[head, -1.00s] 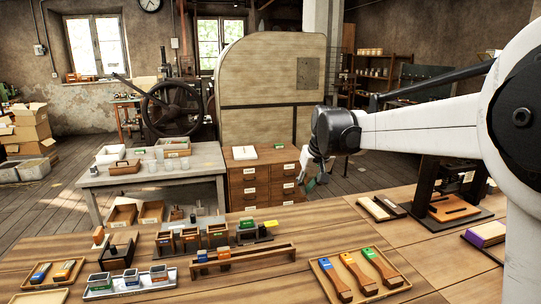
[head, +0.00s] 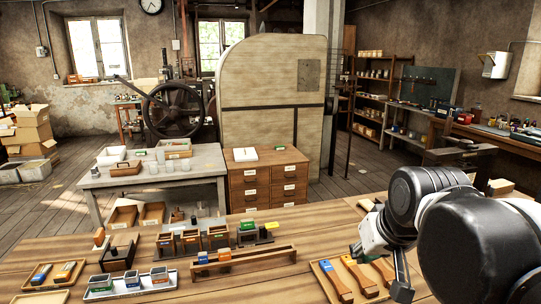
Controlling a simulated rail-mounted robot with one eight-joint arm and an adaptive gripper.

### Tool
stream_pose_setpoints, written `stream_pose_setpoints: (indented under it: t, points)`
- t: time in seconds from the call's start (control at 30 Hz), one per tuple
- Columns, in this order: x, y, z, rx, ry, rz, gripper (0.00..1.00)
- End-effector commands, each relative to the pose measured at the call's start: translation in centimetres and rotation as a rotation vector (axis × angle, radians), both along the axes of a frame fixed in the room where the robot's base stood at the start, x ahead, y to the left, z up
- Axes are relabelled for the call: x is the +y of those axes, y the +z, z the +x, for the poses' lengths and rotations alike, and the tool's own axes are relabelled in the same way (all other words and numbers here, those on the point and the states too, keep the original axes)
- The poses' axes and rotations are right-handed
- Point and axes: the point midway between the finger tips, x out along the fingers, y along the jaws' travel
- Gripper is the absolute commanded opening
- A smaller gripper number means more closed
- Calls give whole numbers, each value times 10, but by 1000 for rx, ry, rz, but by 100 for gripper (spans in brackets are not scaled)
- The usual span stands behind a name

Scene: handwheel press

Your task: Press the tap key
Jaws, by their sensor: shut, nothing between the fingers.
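No part is clearly marked as the tap key. A small dark device with an upright wooden knob (head: 99,238) stands at the left of the wooden bench (head: 210,282); I cannot tell whether it is the key. Another small dark device with a yellow end (head: 271,226) stands behind the long wooden rack. My gripper (head: 402,290) is at the lower right, shut and empty, pointing down over the right side of the brush tray. It is far from both devices. My arm hides the right part of the bench.
A tray of wooden-handled brushes (head: 348,277) lies below my gripper. A long wooden rack (head: 245,260), a metal tray of small cups (head: 130,283) and labelled wooden boxes (head: 191,240) stand on the bench. The front middle is clear. A grey table (head: 152,180) stands behind.

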Motion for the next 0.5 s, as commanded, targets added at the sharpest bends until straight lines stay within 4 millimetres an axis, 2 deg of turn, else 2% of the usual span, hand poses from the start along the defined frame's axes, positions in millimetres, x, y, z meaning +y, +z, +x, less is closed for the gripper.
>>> stream_pose_setpoints:
  t: [0.03, 0.2, 0.33, 0.5]
  points:
    - [-3, -8, -16, -9, -8, -2, 0]
    - [-10, -31, -57, -40, -28, -7, 0]
    - [-14, -46, -77, -58, -41, -10, 0]
    - [-16, -57, -90, -69, -49, -13, 0]
